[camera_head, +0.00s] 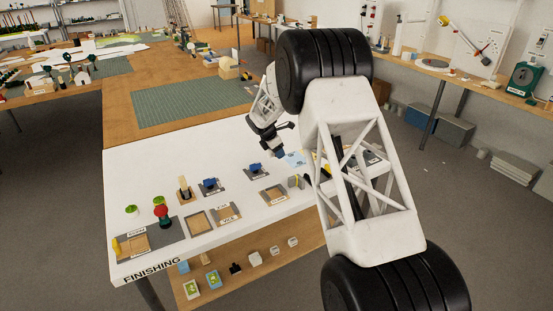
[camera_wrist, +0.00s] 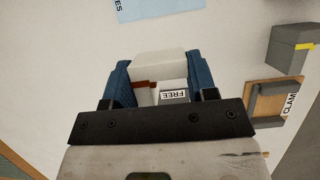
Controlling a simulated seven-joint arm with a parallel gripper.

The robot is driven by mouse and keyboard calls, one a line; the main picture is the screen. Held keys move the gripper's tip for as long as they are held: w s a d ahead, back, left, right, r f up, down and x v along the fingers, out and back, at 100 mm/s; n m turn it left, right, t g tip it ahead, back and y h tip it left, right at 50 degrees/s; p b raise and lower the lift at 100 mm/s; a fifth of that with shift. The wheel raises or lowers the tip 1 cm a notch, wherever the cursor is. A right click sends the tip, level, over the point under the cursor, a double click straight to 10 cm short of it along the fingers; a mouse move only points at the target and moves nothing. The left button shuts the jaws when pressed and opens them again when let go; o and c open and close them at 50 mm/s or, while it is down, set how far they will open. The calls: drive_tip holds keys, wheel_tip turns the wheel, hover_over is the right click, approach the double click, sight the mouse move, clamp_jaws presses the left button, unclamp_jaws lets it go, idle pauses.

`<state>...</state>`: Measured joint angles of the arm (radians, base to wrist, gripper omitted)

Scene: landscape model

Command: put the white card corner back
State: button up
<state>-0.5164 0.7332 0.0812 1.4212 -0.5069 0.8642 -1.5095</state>
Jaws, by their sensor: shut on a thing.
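My gripper (camera_wrist: 158,82) has its blue fingers closed on a white block-like piece (camera_wrist: 160,64), seen between them in the wrist view; it appears to be the white card corner. A small label reading "FREE" (camera_wrist: 175,96) and a reddish-brown strip show just below it, between the fingers; I cannot tell what they belong to. In the head view my gripper (camera_head: 276,152) is over the white table top (camera_head: 130,170), near its back edge. The held piece is not clear there. My arm hides part of the table's right side.
A light blue sheet (camera_wrist: 160,8) lies ahead of the gripper. A grey block (camera_wrist: 288,48) and a brown tray (camera_wrist: 279,101) labelled "CLAM" are at right. Blue tools (camera_head: 209,185) on dark mats, a red-topped item (camera_head: 161,211) and wooden trays (camera_head: 199,223) occupy the table's left and front.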

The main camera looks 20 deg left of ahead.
drive_tip(key=shift+f, duration=0.1)
drive_tip(key=shift+f, duration=1.75)
drive_tip(key=shift+f, duration=0.15)
drive_tip(key=o, duration=1)
drive_tip(key=shift+c, duration=0.2)
drive_tip(key=v, duration=1.2)
